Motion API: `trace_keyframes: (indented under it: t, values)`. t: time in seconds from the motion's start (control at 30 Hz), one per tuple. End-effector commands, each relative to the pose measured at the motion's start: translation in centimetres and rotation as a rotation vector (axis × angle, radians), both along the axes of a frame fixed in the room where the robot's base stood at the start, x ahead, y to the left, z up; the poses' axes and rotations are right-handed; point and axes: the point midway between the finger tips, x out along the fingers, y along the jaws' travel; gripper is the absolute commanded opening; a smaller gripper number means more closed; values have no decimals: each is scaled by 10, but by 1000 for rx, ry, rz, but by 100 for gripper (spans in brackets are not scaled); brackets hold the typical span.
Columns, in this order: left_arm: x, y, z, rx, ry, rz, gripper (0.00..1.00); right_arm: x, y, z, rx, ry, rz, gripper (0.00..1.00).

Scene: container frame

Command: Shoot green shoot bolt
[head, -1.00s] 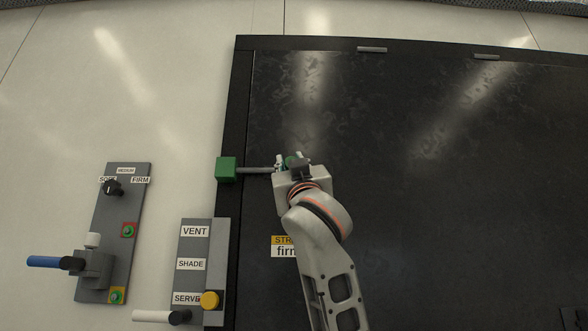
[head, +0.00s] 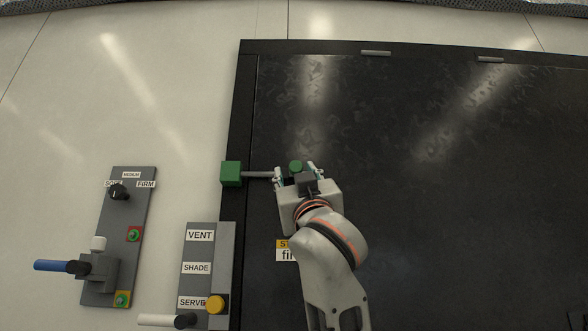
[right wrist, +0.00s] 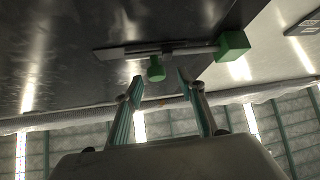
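The shoot bolt is a grey rod (head: 258,175) on the black panel, with a green knob (head: 296,166) and a green block (head: 230,174) on the panel's left frame. The rod runs from the knob's side to the block. In the right wrist view the knob (right wrist: 156,69) sits just beyond and between the fingertips, and the green block (right wrist: 232,46) is at the rod's right end. My right gripper (head: 298,173) is open, its fingers spread either side of the knob, without visible contact. My left gripper is not in view.
Left of the panel stand a plate with a blue lever (head: 52,265) and a black dial (head: 118,191), and a plate labelled VENT, SHADE and SERVE (head: 197,268) with a yellow button (head: 215,304) and a white lever (head: 160,320). The black panel (head: 450,200) is clear at right.

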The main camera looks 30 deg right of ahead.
Motion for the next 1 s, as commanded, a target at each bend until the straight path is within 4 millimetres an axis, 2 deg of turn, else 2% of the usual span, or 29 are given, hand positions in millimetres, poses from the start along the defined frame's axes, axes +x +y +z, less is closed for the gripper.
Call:
trace_keyframes:
  t: [0.1,0.3,1.0]
  values:
    - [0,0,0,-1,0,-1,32,-10,4,-12,1,0,2,39]
    - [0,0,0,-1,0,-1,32,-19,7,-20,1,1,0,39]
    - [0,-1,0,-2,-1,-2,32,-20,7,-21,0,0,0,39]
